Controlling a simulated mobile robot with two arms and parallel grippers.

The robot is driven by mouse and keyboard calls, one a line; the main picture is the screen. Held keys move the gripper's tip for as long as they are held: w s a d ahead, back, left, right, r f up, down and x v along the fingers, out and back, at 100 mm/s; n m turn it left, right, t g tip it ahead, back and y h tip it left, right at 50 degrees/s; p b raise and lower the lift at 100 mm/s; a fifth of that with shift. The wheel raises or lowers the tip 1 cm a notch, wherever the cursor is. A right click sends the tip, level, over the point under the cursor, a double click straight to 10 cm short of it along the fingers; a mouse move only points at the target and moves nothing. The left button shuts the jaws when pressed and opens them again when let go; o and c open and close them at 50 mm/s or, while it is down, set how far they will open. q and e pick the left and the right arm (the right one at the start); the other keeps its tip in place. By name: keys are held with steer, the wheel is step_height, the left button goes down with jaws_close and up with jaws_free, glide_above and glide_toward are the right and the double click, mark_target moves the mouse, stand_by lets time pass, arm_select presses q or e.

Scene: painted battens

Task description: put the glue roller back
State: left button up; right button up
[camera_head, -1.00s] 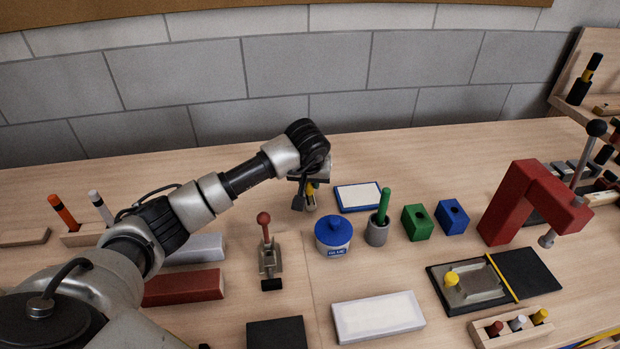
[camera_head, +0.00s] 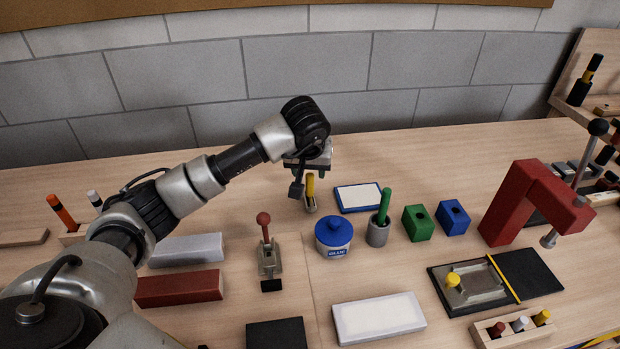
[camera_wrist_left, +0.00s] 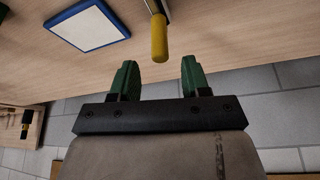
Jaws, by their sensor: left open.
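A yellow-handled tool (camera_head: 310,187), which looks like the glue roller, stands upright with its lower end in or against a small grey-brown piece on the bench. Its yellow handle also shows in the left wrist view (camera_wrist_left: 159,38), beyond the fingertips. My left gripper (camera_head: 303,180) is open and empty, close above and beside the handle; one dark finger shows to its left. In the left wrist view the two green fingers (camera_wrist_left: 158,75) are spread apart with nothing between them. A blue-lidded glue pot (camera_head: 334,236) stands nearer the front. My right gripper is not in view.
A blue-rimmed white pad (camera_head: 358,197) lies right of the tool. A grey cup with a green handle (camera_head: 378,230), green and blue blocks (camera_head: 418,223) and a red clamp (camera_head: 525,205) stand further right. A red-knobbed toggle clamp (camera_head: 268,255) stands in front.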

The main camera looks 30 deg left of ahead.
arm_select(q)
steer(key=a+v, duration=0.1)
steer(key=v, duration=0.5)
steer(key=shift+d, duration=0.45)
stand_by(0.9)
